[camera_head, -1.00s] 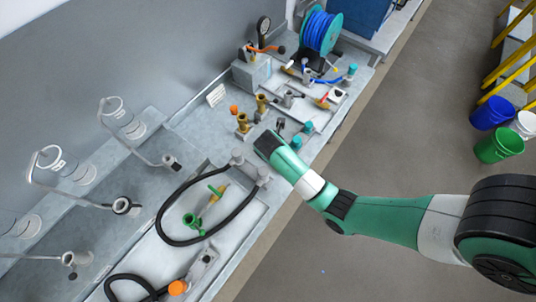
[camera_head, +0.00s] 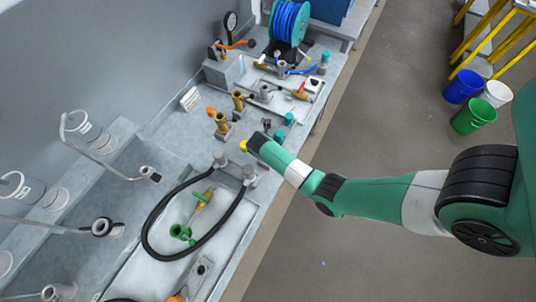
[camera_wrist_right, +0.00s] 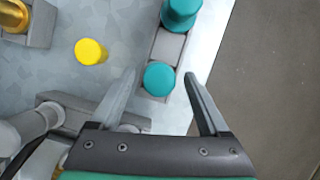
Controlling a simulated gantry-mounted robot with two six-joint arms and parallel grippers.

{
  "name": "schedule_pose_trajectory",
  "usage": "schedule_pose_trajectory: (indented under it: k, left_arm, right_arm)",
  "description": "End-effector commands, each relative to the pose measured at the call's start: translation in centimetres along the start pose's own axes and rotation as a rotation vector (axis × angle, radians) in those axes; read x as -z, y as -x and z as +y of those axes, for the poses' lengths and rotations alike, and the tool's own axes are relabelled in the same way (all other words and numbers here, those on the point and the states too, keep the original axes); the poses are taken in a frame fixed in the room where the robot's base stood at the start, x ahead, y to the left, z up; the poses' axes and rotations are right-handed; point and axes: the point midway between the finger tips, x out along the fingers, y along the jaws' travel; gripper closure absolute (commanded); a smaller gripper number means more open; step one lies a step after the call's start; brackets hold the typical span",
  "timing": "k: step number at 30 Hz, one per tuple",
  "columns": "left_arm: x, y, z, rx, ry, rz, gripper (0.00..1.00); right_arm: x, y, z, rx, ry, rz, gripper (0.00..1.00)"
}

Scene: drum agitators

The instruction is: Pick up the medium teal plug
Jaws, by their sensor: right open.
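Two teal plugs stand on a grey holder at the bench's front edge in the right wrist view. The nearer, round-topped teal plug (camera_wrist_right: 159,79) lies between my open right fingertips (camera_wrist_right: 160,76) in the picture. The farther teal plug (camera_wrist_right: 181,12) is cut by the top edge. I cannot tell for certain which is the medium one. In the head view my right gripper (camera_head: 258,142) points down over the bench, just left of the near teal plug (camera_head: 279,136); the far teal plug (camera_head: 289,118) stands beyond it. No finger visibly grips a plug. My left gripper is out of view.
A yellow plug (camera_wrist_right: 90,51) stands left of the fingers. Brass fittings (camera_head: 221,122) and a black hose (camera_head: 147,235) lie nearby on the bench. A blue hose reel (camera_head: 289,20) stands at the back. Buckets (camera_head: 473,117) are on the floor at right.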

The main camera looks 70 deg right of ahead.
Motion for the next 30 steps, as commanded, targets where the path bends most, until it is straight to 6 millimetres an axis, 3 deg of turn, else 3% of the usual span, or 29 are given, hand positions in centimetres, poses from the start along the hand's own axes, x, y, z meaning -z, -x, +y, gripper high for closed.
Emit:
schedule_pose_trajectory:
  k: [3, 9, 22, 23, 30]
  left_arm:
    - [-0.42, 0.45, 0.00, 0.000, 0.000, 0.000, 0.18]
    - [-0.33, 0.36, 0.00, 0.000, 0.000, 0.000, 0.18]
    - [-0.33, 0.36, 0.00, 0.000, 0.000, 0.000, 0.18]
    - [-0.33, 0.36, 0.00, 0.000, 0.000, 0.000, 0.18]
    - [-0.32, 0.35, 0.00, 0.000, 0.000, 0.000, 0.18]
  right_arm:
    - [0.06, -1.27, 0.04, -0.001, 0.000, 0.000, 0.21]
    - [0.00, -1.23, 0.06, -0.002, 0.000, 0.000, 0.21]
    - [0.02, -1.22, 0.04, -0.002, 0.000, 0.000, 0.96]
    - [0.02, -1.21, 0.04, -0.002, 0.000, 0.000, 1.00]
    - [0.00, -1.18, 0.05, -0.002, 0.000, -0.001, 1.00]
